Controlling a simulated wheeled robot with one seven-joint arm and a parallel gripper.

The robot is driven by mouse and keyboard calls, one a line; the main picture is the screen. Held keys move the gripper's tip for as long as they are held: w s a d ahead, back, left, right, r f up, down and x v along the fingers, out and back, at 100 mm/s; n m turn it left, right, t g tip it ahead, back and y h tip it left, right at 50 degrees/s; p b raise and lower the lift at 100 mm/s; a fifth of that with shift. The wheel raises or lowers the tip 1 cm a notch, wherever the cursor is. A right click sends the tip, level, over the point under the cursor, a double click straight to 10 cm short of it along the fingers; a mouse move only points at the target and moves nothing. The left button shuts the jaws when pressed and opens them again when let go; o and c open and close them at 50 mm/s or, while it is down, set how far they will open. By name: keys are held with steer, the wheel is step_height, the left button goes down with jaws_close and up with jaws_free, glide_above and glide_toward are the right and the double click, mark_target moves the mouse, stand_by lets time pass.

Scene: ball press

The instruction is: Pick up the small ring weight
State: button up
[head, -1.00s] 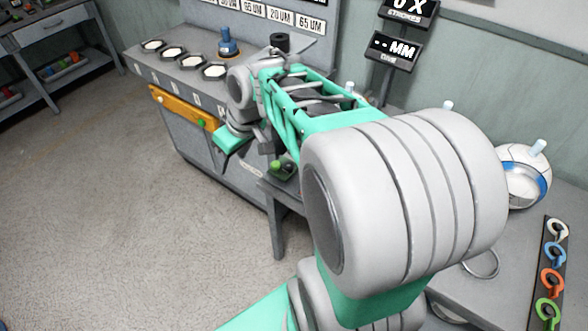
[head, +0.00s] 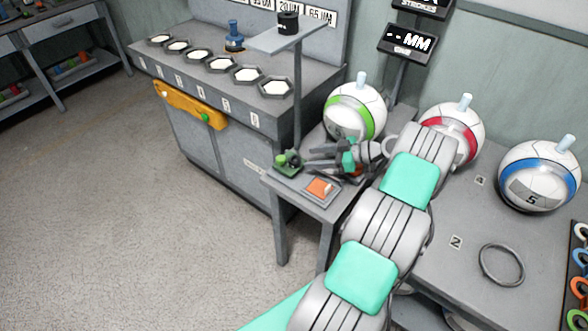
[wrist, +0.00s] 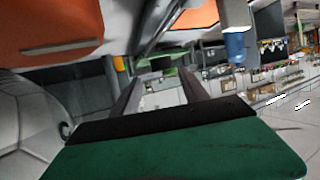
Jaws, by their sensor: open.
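No object is plainly a small ring weight. A short dark cylinder (head: 288,21) stands on the small raised shelf (head: 270,42); I cannot tell whether it has a hole. A thin grey ring (head: 502,264) lies flat on the right table, which may instead be an empty ball stand. My gripper (head: 314,158) is open, its fingers pointing left above the small side table, near the green-knobbed box and in front of the green-striped ball. In the wrist view, the gripper (wrist: 160,95) shows two dark fingers spread apart with nothing clearly between them.
A green-striped ball (head: 355,112), a red-striped ball (head: 452,130) and a blue-striped ball (head: 538,178) stand around my arm. The green-knobbed box (head: 287,162) and an orange-topped pad (head: 320,188) sit below the gripper. A blue knobbed piece (head: 234,38) stands on the bench (head: 150,62). Left floor is clear.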

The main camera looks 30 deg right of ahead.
mark_target(296, 159)
steer(key=shift+w+a+f+b, duration=0.35)
steer(key=shift+f+b, duration=0.15)
steer(key=shift+b, duration=0.25)
steer(key=x, duration=0.4)
steer(key=shift+w+a+r, duration=0.1)
steer(key=shift+a+r, duration=0.05)
steer(key=shift+r, duration=0.1)
jaws_close()
